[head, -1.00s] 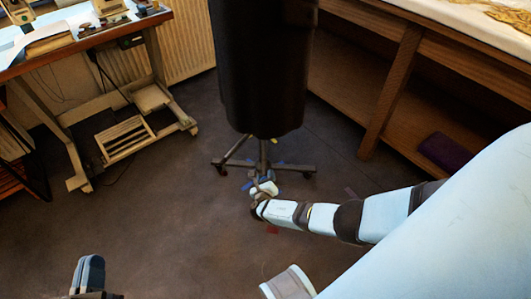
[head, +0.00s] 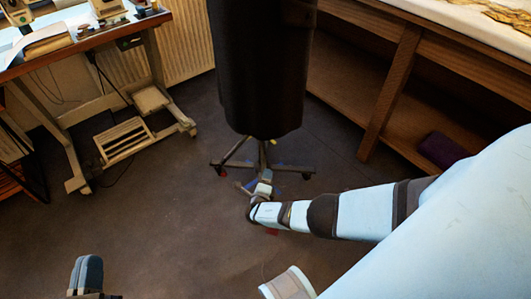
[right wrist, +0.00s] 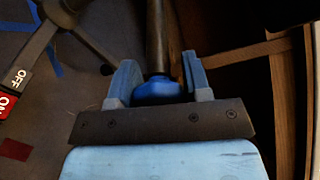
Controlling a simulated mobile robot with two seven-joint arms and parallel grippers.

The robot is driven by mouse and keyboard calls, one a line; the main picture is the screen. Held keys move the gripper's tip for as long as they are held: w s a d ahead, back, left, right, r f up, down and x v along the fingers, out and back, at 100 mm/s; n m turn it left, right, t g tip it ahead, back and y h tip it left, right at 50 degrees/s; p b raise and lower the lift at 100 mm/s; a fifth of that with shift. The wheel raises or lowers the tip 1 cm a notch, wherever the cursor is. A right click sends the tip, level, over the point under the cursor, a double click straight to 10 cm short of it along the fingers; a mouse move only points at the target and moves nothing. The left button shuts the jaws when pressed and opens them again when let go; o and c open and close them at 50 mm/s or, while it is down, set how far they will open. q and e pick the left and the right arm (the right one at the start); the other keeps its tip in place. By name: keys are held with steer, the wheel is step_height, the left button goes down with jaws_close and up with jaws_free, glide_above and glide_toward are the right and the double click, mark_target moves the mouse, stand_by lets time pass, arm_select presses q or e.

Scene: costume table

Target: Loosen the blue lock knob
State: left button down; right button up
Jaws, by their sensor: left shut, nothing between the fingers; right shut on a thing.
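The blue lock knob (right wrist: 157,89) sits on the dark pole (right wrist: 156,35) of the stand, between my right gripper's fingers in the right wrist view. My right gripper (right wrist: 160,82) is shut on it, one blue finger on each side. In the head view my right gripper (head: 264,178) is low at the stand, under the black dress form (head: 262,70); the knob is too small to make out there. My left gripper (head: 87,272) is shut and empty at the lower left, far from the stand.
Stand legs (head: 236,152) spread on the floor around my right gripper. A red OFF/ON switch (right wrist: 14,90) shows left in the wrist view. A work table (head: 85,45) stands left; a wooden shelf unit (head: 395,90) with a purple item (head: 443,150) stands right. Floor at left-centre is clear.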

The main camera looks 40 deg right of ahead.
arm_select(q)
steer(key=shift+r, duration=0.15)
stand_by(0.4)
arm_select(e)
steer(key=o, duration=0.9)
arm_select(q)
steer(key=shift+a, duration=0.1)
